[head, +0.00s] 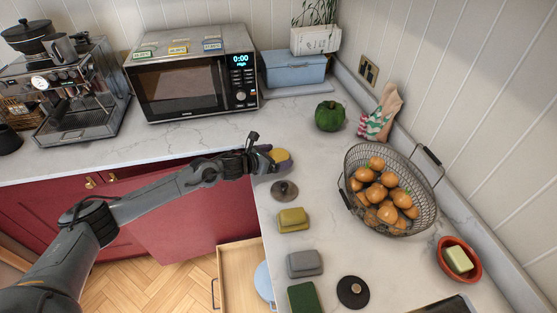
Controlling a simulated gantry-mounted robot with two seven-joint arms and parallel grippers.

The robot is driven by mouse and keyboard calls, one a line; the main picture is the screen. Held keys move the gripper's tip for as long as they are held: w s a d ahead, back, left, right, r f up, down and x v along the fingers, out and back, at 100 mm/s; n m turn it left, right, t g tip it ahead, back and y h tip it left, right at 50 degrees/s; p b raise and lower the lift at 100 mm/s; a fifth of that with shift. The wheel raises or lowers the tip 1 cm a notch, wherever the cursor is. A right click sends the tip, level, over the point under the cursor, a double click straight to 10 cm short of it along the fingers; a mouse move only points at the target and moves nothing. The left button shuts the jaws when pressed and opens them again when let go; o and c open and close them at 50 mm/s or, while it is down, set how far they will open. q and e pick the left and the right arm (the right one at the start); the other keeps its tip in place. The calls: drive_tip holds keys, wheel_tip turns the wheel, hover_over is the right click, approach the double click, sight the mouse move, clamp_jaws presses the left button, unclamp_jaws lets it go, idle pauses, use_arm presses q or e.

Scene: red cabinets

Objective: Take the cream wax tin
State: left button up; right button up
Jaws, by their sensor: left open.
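My left gripper (260,152) reaches in from the left over the counter corner, its jaws open. A small rounded yellow thing with a darker side (281,155) sits right at its fingertips, partly hidden by them; I cannot tell whether they touch. No item is clearly readable as the cream wax tin. Small labelled items in green (144,55), yellow (178,50) and blue (213,45) lie on top of the microwave. My right gripper is out of view.
A wire basket of orange fruit (423,216), green pepper (329,115) and microwave (185,85) stand around. A drawer (236,270) is open below.

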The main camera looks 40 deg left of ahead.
use_arm(q)
drive_tip(key=shift+x, duration=0.85)
drive_tip(key=c, duration=0.9)
drive_tip(key=shift+r, duration=0.15)
